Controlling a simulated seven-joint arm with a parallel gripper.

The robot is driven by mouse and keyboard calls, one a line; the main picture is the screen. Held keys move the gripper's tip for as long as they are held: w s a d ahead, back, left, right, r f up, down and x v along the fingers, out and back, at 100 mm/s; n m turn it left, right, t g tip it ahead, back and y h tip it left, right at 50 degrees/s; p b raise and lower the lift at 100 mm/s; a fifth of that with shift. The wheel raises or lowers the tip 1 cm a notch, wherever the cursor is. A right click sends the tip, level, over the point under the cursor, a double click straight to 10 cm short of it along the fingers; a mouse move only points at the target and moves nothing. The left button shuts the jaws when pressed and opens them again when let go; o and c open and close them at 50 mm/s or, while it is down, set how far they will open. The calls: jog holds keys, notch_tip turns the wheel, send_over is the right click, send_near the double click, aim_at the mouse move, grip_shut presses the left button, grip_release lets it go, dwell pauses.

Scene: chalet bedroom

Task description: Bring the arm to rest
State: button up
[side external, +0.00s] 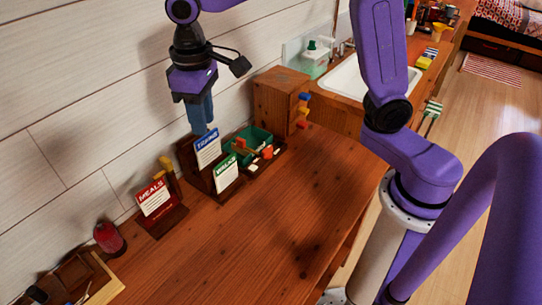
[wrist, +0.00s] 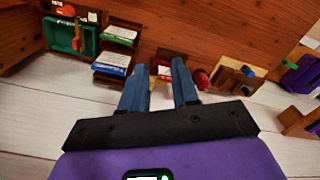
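My gripper (side external: 202,118), with blue fingers, hangs pointing down near the white plank wall, above the row of cards at the back of the wooden desk (side external: 262,225). In the wrist view my gripper (wrist: 160,64) shows two fingers with a clear gap between them and nothing held. A blue-headed card (side external: 207,149) stands in a dark wooden holder just below the fingers; whether they touch it cannot be told from the side. A green-headed card (side external: 227,174) stands in front of it. A red MEALS card (side external: 153,199) stands in its own holder to the left.
A green tray (side external: 236,148) with small items and a wooden cabinet (side external: 275,93) stand right of the cards. A red jar (side external: 109,238) and a wooden box (side external: 98,292) are at left. A sink (side external: 365,82) is at the back. The desk's front is clear.

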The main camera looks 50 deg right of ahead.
jog(key=s+d+f+n, duration=0.2)
jog(key=s+d, duration=0.5)
jog(key=s, duration=0.4)
jog(key=s+d+f+n, duration=0.3)
jog(key=s+d+n, duration=0.2)
jog(key=s, duration=0.7)
jog(key=d, duration=0.2)
jog(key=shift+d, duration=0.3)
dwell(1.0)
